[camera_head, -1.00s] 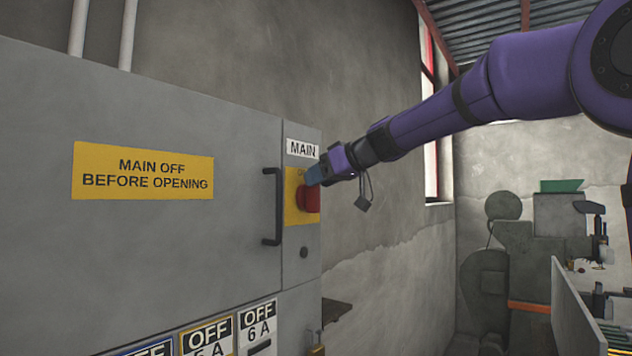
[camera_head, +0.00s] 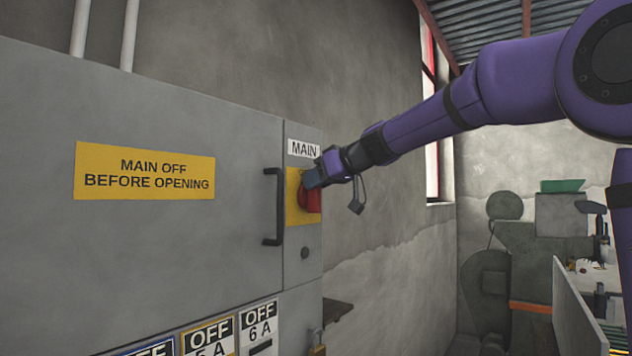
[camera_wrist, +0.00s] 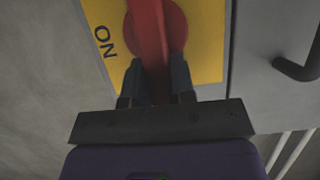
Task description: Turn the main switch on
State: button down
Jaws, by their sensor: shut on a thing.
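The main switch is a red rotary handle (camera_head: 310,198) on a yellow plate (camera_head: 292,209), under a "MAIN" label on the grey cabinet's right side. In the wrist view the red handle (camera_wrist: 150,45) stands out from a round red base, and "ON" is printed on the yellow plate (camera_wrist: 205,62) to its left. My gripper (camera_wrist: 160,82) has one finger on each side of the handle and is shut on it. In the head view my gripper (camera_head: 314,178) covers the upper part of the switch, so the handle's exact angle is partly hidden there.
The grey cabinet (camera_head: 200,240) fills the left, with a black door handle (camera_head: 271,207) close to the switch. A "MAIN OFF BEFORE OPENING" sign (camera_head: 145,172) is on its door. Breaker labels and a padlock (camera_head: 317,338) are below. A machine (camera_head: 500,270) stands at the back right.

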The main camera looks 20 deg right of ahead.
jog(key=shift+w+d+f+m+g+y, duration=0.3)
jog(key=shift+d+f+m+y, duration=0.3)
jog(key=shift+m+y, duration=1.15)
jog(key=shift+w+d+f+m+g+y, duration=0.25)
jog(key=shift+w+d+f+m+y, duration=0.35)
jog(key=shift+m, duration=2.05)
jog(key=shift+w+d+f+m+g+y, duration=0.25)
jog(key=shift+f+m+y, duration=0.5)
jog(key=shift+m+y, duration=1.1)
jog(key=shift+m+h, duration=0.45)
jog(key=shift+h, duration=0.05)
jog(key=c, duration=1)
grip_release()
jog(key=shift+o, duration=0.2)
jog(key=shift+s, duration=0.1)
jog(key=v, duration=1.1)
